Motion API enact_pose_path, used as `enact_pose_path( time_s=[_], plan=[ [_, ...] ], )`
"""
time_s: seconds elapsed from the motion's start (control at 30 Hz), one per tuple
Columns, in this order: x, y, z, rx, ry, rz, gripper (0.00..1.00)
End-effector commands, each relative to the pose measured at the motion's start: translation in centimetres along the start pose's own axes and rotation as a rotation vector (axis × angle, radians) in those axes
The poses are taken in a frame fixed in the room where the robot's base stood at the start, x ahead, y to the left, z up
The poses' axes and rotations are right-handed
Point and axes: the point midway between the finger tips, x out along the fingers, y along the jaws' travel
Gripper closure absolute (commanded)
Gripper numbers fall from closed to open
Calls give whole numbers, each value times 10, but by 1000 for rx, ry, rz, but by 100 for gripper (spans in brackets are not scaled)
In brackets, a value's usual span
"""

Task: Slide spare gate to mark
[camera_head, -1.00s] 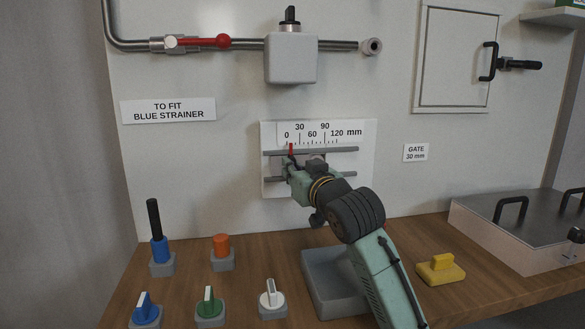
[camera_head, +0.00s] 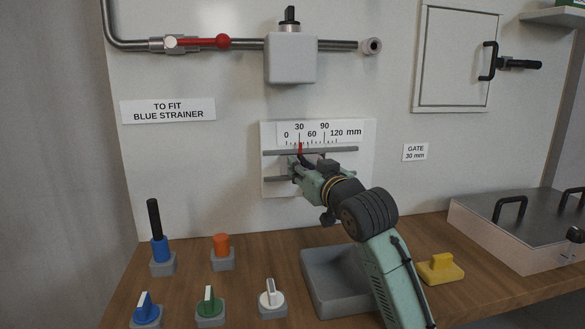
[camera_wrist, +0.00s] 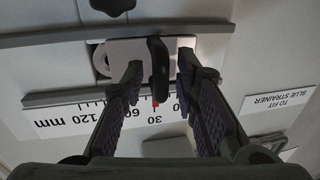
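The spare gate is a pale sliding plate (camera_wrist: 118,52) between two grey rails on the wall scale panel (camera_head: 355,135). A dark upright handle (camera_wrist: 159,75) stands on it. Its red pointer (camera_head: 300,147) is at about the 30 mark in the head view; in the wrist view the pointer (camera_wrist: 155,103) also sits by the 30. My gripper (camera_wrist: 159,72) has one finger on each side of the handle, with narrow gaps showing, so it looks open around it. In the head view my gripper (camera_head: 300,168) hides much of the gate.
A label reading GATE 30 mm (camera_head: 415,152) is on the wall at right. Below my arm is a grey tray (camera_head: 318,285). A grey box (camera_head: 291,60) and pipe are above the scale.

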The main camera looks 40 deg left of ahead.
Motion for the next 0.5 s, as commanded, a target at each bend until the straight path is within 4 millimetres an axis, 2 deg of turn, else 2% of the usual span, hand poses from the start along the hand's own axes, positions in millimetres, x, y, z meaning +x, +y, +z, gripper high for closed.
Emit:
enact_pose_path(
  time_s=[0.2,0.5],
  plan=[
    [0,-1,0,-1,0,-1,56],
    [-1,-1,0,-1,1,-1,56]
  ],
)
